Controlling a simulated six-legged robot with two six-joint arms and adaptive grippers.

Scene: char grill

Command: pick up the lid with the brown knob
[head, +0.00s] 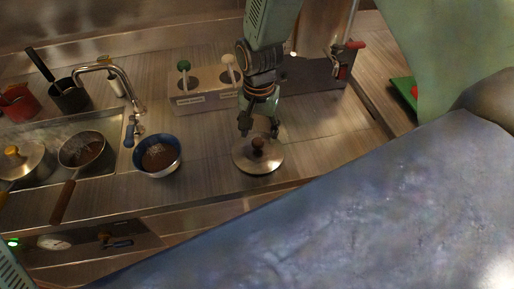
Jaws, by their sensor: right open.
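The lid with the brown knob (258,161) is a round metal lid lying on the counter, knob up, near the counter's front edge. My right gripper (260,134) points down just above and behind the knob, with its fingers spread on either side. It is open and I see nothing held in it. Whether a finger touches the lid cannot be told. My left gripper is not in view.
A blue bowl with brown contents (159,157) stands left of the lid. A holder with green and white knobs (204,101) is behind. At left are a sink, a faucet (122,78), a brown-handled pan (84,151) and a yellow-knobbed lid (24,163). Bare counter lies right of the lid.

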